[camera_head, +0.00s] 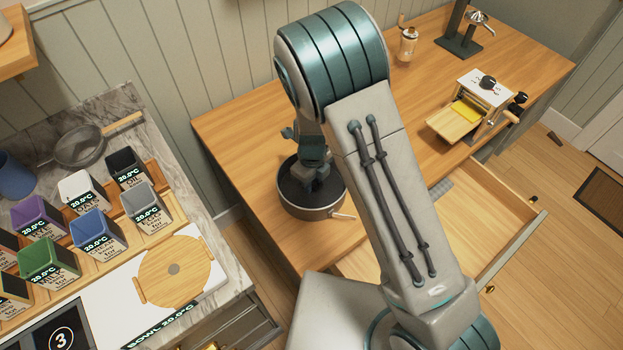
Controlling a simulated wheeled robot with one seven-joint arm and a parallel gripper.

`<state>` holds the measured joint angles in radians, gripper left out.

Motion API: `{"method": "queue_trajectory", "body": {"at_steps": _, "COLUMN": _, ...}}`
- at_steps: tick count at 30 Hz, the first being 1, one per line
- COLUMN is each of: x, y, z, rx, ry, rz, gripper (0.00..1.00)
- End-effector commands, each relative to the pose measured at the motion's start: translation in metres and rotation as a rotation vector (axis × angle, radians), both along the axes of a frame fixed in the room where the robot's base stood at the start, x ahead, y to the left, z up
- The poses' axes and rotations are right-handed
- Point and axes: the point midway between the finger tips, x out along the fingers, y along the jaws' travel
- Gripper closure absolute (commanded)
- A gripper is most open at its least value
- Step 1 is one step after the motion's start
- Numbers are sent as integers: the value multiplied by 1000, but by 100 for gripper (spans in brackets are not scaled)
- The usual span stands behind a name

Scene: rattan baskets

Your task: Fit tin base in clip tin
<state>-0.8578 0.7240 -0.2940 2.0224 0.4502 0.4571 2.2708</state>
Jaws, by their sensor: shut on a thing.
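The clip tin (305,212) is a round, dark grey tin standing on the wooden table, with a small clip lever sticking out at its lower right. A dark round surface, seemingly the tin base (292,190), shows inside its rim. My gripper (311,184) points down into the tin, shut on what appears to be this base. The fingertips and their contact are partly hidden by my wrist. I cannot tell whether the base sits flat at the bottom or is held above it.
The wooden table (235,125) is clear left of the tin. An open drawer (480,215) juts out at the table's front right. A marble counter with several labelled containers (90,230) is at left.

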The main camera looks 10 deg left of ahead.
Motion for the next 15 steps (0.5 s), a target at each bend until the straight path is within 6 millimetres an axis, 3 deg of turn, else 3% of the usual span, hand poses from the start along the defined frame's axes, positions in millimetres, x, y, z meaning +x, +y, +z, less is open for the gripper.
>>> {"method": "queue_trajectory", "body": {"at_steps": 15, "x": 0, "y": 0, "z": -13, "rx": 1, "ry": 0, "rz": 1, "gripper": 100}}
